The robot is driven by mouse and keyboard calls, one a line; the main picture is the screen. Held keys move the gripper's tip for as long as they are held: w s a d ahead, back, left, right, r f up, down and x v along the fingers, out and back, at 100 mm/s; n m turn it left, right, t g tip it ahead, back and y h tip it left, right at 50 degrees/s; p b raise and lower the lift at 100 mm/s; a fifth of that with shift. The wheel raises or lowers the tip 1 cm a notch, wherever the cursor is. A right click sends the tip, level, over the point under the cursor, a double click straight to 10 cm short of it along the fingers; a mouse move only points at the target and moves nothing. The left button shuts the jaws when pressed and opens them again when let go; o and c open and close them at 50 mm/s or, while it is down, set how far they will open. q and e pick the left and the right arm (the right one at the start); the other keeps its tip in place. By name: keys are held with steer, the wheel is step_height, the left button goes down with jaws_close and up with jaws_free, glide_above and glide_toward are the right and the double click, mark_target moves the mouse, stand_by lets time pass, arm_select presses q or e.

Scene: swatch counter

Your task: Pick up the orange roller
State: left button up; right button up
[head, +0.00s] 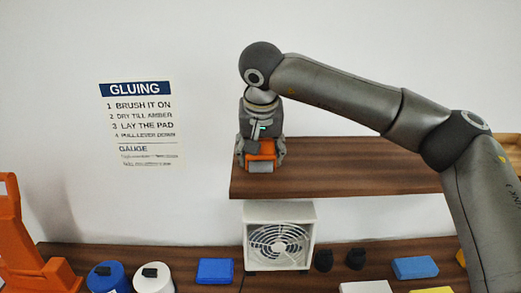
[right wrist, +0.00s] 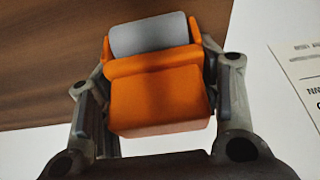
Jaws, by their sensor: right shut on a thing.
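The orange roller shows in the right wrist view (right wrist: 158,98), with an orange body and a grey cylinder (right wrist: 149,36) at its far end. It sits between the two fingers of my right gripper (right wrist: 160,100), which is shut on it. In the head view my right gripper (head: 261,158) points down at the left end of the brown wooden shelf (head: 340,165). Part of the orange roller (head: 261,149) shows between its fingers there. I cannot tell whether the roller touches the shelf. My left gripper is not in view.
Below the shelf, a white fan (head: 279,246) stands on the counter. An orange lever press (head: 22,245) stands at far left. A gluing sign (head: 140,125) hangs on the wall.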

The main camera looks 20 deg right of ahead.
mark_target(266, 141)
steer(key=shift+r, duration=0.5)
step_height(266, 141, up, 2)
steer(key=shift+r+b, duration=0.15)
steer(key=shift+b, duration=0.35)
steer(key=s+r+b, duration=0.1)
steer(key=s+r, duration=0.1)
steer(key=s+r+b, duration=0.1)
steer(key=s+r, duration=0.1)
steer(key=r, duration=0.1)
steer(key=shift+s+a+r+b, duration=0.1)
steer(key=shift+s+r+b, duration=0.05)
steer(key=shift+s+b, duration=0.25)
steer(key=s+r+b, duration=0.1)
steer(key=s+r, duration=0.3)
steer(key=s, duration=0.5)
steer(key=shift+s+r+b, duration=0.15)
steer(key=shift+r+b, duration=0.05)
steer(key=shift+b, duration=0.2)
steer(key=shift+a, duration=0.1)
